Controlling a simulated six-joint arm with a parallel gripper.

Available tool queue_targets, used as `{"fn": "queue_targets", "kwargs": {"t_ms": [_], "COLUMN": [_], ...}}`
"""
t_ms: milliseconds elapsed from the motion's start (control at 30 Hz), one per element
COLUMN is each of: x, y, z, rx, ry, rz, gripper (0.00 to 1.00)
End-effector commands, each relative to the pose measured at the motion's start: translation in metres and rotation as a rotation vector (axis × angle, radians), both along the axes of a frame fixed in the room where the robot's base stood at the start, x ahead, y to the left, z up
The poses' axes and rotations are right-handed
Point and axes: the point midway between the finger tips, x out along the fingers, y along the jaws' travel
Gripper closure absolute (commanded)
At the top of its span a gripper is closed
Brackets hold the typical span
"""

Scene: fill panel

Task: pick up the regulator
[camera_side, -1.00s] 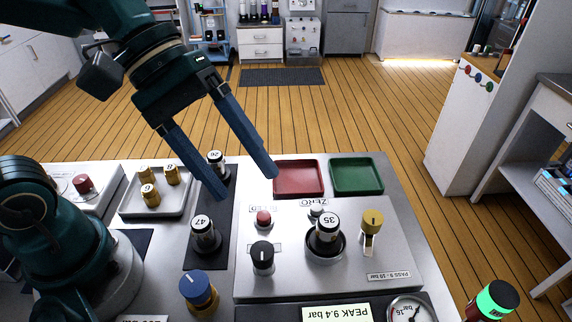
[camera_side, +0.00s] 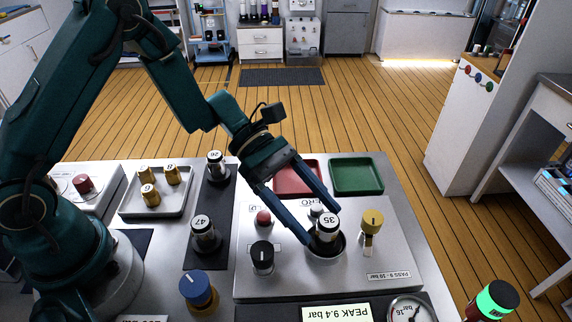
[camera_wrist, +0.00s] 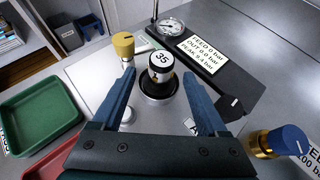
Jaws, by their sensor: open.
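The regulator marked 35 (camera_side: 327,228), a black and white cylinder with a white top, stands upright in the round dark socket of the fill panel (camera_side: 290,280). In the wrist view the regulator (camera_wrist: 161,66) sits between and a little beyond my fingertips. My gripper (camera_side: 322,226) is open, its two blue fingers reaching down on either side of the regulator. In the wrist view my gripper (camera_wrist: 163,82) shows a gap on both sides of it. Two similar regulators, marked 47 (camera_side: 204,236) and 26 (camera_side: 215,168), stand on a dark mat to the left.
A yellow-topped valve (camera_side: 371,226) is close on the right of the regulator. A black knob (camera_side: 262,256) and a red button (camera_side: 264,217) are on its left. Red (camera_side: 290,190) and green (camera_side: 357,176) trays lie behind. A gauge (camera_side: 408,309) and display (camera_side: 336,313) are in front.

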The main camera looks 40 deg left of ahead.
Motion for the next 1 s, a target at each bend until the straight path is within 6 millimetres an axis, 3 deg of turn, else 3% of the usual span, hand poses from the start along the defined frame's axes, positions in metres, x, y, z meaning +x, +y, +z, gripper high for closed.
{"fn": "queue_targets", "kwargs": {"t_ms": [300, 600, 667, 800, 1000], "x": [-0.001, -0.001, -0.001, -0.001, -0.001], "y": [-0.030, -0.032, -0.032, -0.032, -0.032], "z": [-0.016, -0.017, -0.017, -0.017, -0.017], "rx": [0.002, 0.002, 0.002, 0.002, 0.000], "ry": [0.000, -0.001, -0.001, -0.001, -0.002], "rz": [-0.004, -0.003, -0.003, -0.003, -0.002], "gripper": [0.24, 0.24, 0.43, 0.97, 1.00]}}
